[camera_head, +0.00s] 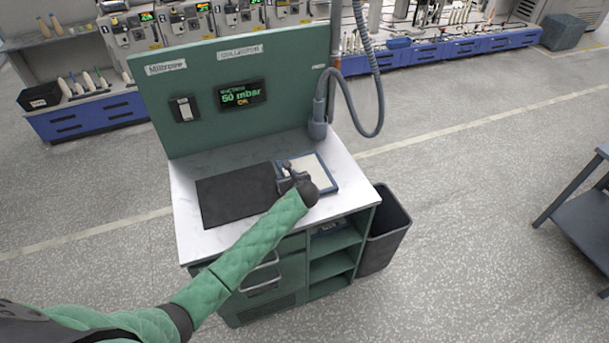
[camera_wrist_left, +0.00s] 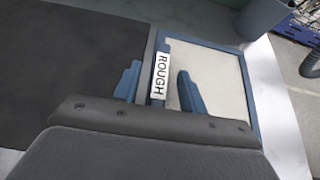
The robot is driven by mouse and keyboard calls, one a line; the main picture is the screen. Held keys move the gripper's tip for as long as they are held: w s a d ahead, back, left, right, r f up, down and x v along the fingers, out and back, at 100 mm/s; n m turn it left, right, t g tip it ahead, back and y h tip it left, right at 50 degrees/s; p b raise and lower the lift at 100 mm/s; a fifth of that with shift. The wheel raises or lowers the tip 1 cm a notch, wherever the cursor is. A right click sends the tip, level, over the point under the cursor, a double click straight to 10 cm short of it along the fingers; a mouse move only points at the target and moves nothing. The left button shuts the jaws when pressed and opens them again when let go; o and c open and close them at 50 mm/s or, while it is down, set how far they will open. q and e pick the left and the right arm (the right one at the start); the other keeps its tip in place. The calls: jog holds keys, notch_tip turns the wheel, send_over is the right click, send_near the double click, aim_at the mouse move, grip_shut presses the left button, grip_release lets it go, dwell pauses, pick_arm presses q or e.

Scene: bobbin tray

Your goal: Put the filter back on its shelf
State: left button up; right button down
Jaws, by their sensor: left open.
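The filter (camera_head: 322,171) is a flat blue-framed panel with a pale face, lying on the right part of the white worktop. In the left wrist view the filter (camera_wrist_left: 212,78) has a white label reading ROUGH on its near-left frame. My left gripper (camera_head: 284,168) is open at the filter's left edge. Its two blue fingers (camera_wrist_left: 158,88) stand apart on either side of the label; I cannot tell if they touch the frame. The shelf compartments (camera_head: 333,262) are open at the front right of the green cabinet; a dark item lies in the top one. My right gripper does not show.
A black mat (camera_head: 235,195) covers the left of the worktop (camera_head: 190,240). A green back panel (camera_head: 225,60) with a display reading 50 mbar stands behind. A grey hose (camera_head: 372,95) hangs at the back right. A dark bin (camera_head: 385,235) stands right of the cabinet.

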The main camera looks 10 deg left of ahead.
pick_arm(q)
grip_shut()
